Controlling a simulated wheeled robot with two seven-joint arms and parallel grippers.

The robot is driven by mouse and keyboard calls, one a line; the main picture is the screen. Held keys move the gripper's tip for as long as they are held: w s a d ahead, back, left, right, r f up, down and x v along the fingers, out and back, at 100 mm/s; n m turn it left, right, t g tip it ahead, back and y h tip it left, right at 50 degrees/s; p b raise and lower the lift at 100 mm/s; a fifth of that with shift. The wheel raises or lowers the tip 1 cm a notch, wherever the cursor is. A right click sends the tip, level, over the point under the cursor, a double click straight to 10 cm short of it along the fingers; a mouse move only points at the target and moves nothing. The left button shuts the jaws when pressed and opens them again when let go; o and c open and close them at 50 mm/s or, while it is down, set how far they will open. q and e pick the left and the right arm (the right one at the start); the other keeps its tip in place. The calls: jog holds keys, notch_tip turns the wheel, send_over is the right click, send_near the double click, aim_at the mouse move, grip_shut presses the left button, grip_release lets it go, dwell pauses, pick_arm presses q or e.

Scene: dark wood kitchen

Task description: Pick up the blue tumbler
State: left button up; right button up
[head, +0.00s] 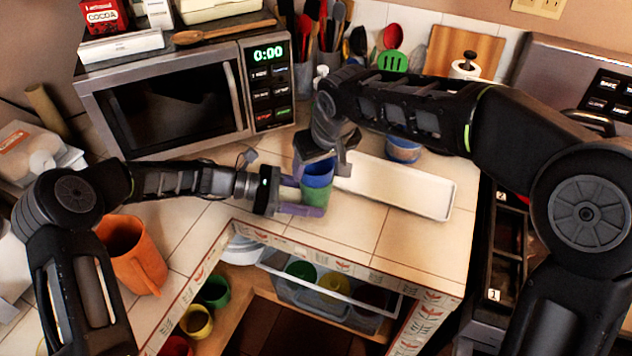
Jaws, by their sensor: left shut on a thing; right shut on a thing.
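The blue tumbler (318,180) is at the middle of the counter. It sits in or on a green tumbler (314,196); I cannot see how deep it is nested. My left gripper (312,194) comes in from the left, with its purple fingers shut around the green tumbler. My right gripper (323,165) reaches down from above and is shut on the blue tumbler at its rim. The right gripper hides part of the blue tumbler's top.
A long white tray (400,186) lies just right of the tumblers, with a blue and brown cup (403,149) behind it. A microwave (180,100) stands at the back left. An orange pitcher (133,255) is at the left.

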jog(key=shift+c, duration=0.7)
notch_tip(320, 180, up, 10)
dwell(0.4)
pick_arm(q)
jog(key=o, duration=1.1)
jog(key=shift+c, duration=0.2)
jog(key=shift+a, duration=0.1)
